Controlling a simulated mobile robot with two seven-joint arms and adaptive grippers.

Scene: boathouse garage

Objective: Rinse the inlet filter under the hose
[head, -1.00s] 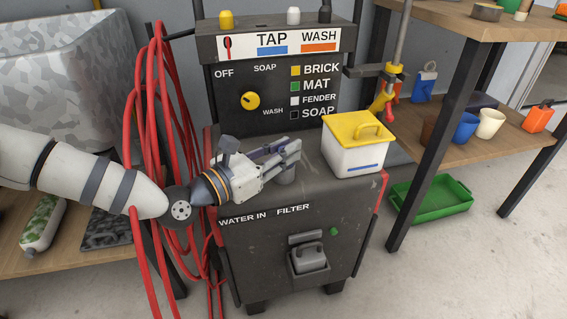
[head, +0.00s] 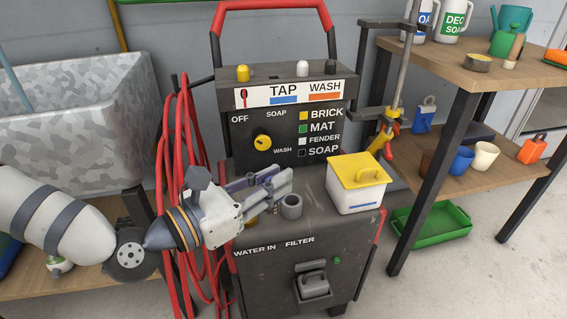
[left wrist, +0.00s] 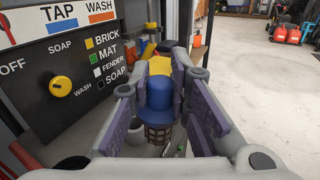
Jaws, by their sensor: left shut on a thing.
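My left gripper (head: 278,184) is shut on what looks like the inlet filter (left wrist: 160,92), with a blue top and a dark mesh cage below. In the head view the fingers mostly hide it; a small brassy part (head: 252,221) shows under them. The gripper is above the machine's black top, just left of an open grey round socket (head: 291,208). A red hose (head: 172,150) hangs in coils left of the machine. My right gripper is out of view.
A white box with a yellow lid (head: 357,171) stands right of the socket. The control panel (head: 268,143) rises behind. A metal basin (head: 75,125) is at left, a wooden shelf (head: 480,73) at right, and a green tray (head: 432,222) on the floor.

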